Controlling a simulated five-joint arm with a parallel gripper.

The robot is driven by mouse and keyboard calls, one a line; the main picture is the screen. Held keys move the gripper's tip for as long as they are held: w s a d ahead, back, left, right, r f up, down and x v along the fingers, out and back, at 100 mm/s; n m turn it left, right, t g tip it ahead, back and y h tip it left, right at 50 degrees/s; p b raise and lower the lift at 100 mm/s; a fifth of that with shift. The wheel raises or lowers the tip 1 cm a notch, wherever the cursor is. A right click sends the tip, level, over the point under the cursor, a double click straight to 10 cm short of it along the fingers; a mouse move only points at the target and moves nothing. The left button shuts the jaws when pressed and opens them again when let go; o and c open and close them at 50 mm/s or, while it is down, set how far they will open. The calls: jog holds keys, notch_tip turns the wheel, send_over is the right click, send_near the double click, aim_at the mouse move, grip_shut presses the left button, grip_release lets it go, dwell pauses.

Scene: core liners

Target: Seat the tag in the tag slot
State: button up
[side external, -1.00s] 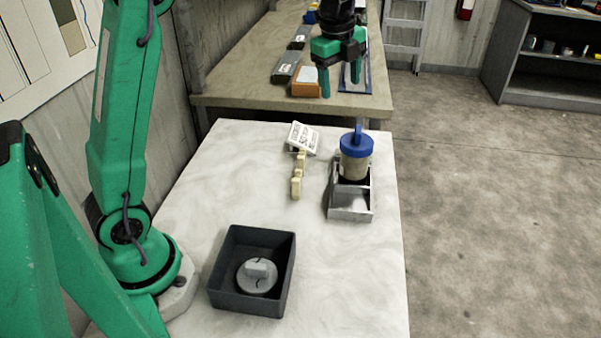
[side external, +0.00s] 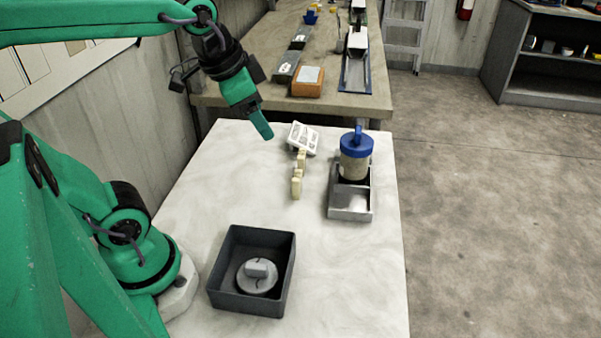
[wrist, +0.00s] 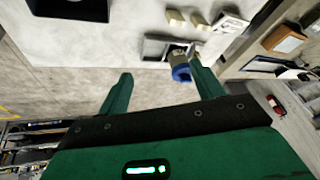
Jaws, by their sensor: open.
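My gripper (side external: 266,134) is open and empty, tilted in the air left of the white printed card (side external: 303,138). Its two fingers are spread in the wrist view (wrist: 160,68). Two small cream pieces, a nearer one (side external: 296,187) and a farther one (side external: 301,160), stand in front of the card; I cannot tell which thing is the tag. A pale cylinder with a blue cap (side external: 357,143) stands upright in the back part of a grey metal holder (side external: 350,213). The blue cap also shows in the wrist view (wrist: 181,73), near the right finger. I cannot make out the tag slot.
A dark open box (side external: 225,290) with a round grey lid-like piece (side external: 257,275) inside stands at the front left. A rear bench (side external: 230,92) carries an orange-brown block (side external: 307,82) and other items.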

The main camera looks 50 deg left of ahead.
jog(key=shift+s+d+f+n+t, duration=0.1)
jog(key=shift+s+f+n, duration=0.45)
jog(key=shift+s, duration=0.2)
jog(key=shift+s+d+f+n+t, duration=0.1)
jog(key=shift+s+f+n, duration=0.35)
jog(key=shift+s+n, duration=0.3)
jog(key=shift+s+f+n+t, duration=0.1)
jog(key=shift+s+f+n, duration=0.4)
jog(key=shift+s, duration=0.3)
